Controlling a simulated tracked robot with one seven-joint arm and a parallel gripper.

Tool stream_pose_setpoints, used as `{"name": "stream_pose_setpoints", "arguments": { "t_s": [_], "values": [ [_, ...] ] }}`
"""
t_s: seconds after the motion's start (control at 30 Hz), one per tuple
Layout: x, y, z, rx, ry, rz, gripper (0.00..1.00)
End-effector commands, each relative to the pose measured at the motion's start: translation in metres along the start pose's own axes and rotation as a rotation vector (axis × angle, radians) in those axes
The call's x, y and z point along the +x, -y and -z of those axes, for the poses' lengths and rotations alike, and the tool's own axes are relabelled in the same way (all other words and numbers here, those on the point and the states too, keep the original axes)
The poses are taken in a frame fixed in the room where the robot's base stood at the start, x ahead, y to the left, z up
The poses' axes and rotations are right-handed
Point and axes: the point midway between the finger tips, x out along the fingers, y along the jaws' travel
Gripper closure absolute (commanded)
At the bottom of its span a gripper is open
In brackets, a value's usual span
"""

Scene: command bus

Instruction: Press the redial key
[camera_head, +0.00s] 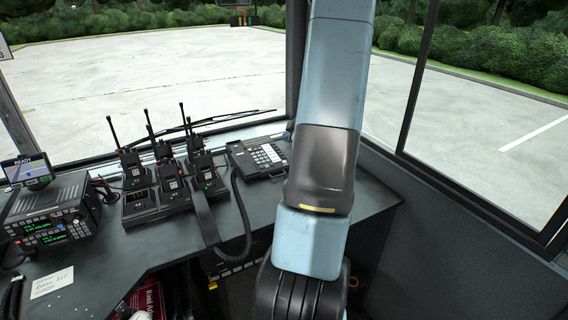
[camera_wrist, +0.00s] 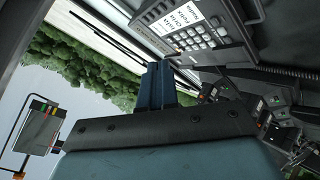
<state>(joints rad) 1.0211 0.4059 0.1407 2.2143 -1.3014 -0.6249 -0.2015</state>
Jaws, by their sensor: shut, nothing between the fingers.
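The desk phone (camera_head: 258,158) is dark, with a keypad of pale keys, and sits at the right part of the desk by the windscreen. In the wrist view the phone (camera_wrist: 190,35) shows rotated at the top, with its keypad (camera_wrist: 198,36) and a white label in sight. Which key is redial is too small to read. My gripper (camera_wrist: 161,68) is shut and empty. Its blue fingertips show in front of the windscreen, just below the phone in that picture, and look apart from the keys. My arm hides the gripper in the head view.
A dark handset (camera_head: 206,217) lies off the phone on the desk, with a coiled cord (camera_head: 244,215). Several handheld radios in a charger (camera_head: 155,208) stand left of the phone. A radio unit (camera_head: 50,218) is at the far left. The windscreen is close behind the phone.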

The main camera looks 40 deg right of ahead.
Motion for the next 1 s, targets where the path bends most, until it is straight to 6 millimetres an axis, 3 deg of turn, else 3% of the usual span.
{"name": "stream_pose_setpoints", "arguments": {
  "t_s": [0.6, 1.0],
  "values": [
    [0.047, 0.035, -0.033, 0.002, -0.001, 0.003, 1.0],
    [0.059, 0.043, -0.042, 0.0, 0.0, 0.001, 1.0]
  ]
}}
